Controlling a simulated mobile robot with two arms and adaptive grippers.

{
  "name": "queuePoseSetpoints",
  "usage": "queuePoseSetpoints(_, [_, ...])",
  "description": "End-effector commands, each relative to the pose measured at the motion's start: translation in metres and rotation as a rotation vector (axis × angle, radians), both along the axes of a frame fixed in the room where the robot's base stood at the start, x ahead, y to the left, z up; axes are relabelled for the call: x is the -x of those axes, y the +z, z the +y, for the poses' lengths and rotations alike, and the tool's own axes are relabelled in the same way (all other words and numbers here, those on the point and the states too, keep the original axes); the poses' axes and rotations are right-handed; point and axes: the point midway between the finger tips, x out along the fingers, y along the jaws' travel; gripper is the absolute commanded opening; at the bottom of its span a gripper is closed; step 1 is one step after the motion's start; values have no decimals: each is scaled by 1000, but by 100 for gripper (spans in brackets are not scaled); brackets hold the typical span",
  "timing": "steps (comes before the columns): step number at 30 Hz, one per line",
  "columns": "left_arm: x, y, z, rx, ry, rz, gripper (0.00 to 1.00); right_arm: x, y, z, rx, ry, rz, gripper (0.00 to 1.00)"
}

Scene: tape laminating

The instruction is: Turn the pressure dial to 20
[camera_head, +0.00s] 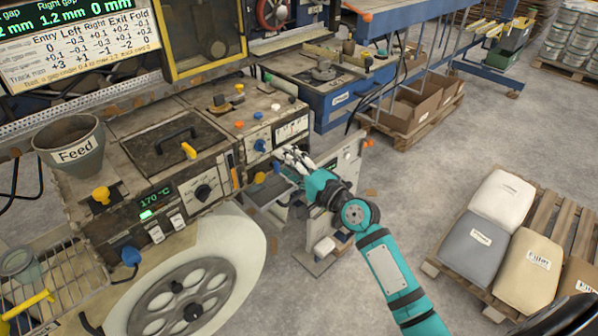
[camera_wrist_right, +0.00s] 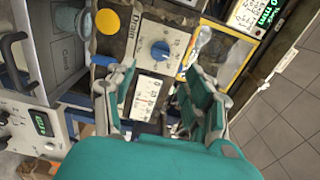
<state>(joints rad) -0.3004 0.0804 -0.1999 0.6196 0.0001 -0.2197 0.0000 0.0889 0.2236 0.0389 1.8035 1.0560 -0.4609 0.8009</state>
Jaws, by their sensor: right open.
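My right gripper (camera_head: 294,158) reaches the front of the machine's control panel from the right, in the head view. In the right wrist view my right gripper (camera_wrist_right: 158,100) is open, its fingers spread with nothing held between them. Beyond the fingertips, a round blue dial (camera_wrist_right: 160,51) sits on a white scale plate. A gap shows between the dial and the fingers. Its pointer reading and the small print are too small to read. I cannot tell for certain whether this is the pressure dial. My left gripper is not in view.
A black dial (camera_head: 203,192) and a 170 °C display (camera_head: 155,199) sit left on the machine. A pallet with sacks (camera_head: 503,200) stands right; grey floor lies between.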

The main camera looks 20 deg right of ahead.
Motion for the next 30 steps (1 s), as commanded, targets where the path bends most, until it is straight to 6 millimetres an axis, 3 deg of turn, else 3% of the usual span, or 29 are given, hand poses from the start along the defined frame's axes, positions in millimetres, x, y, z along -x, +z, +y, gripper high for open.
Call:
queuePoseSetpoints(3, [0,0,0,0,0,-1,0,21,-1,-8,3,0,1,53])
queuePoseSetpoints(9, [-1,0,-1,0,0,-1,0,39,0,-14,0,0,1,53])
queuePoseSetpoints(25, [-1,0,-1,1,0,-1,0,41,-1,-15,0,0,1,53])
queuePoseSetpoints(28, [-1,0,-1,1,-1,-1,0,40,-13,-16,19,-8,19,53])
queuePoseSetpoints(30, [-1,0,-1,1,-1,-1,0,39,-38,-19,58,-22,54,53])
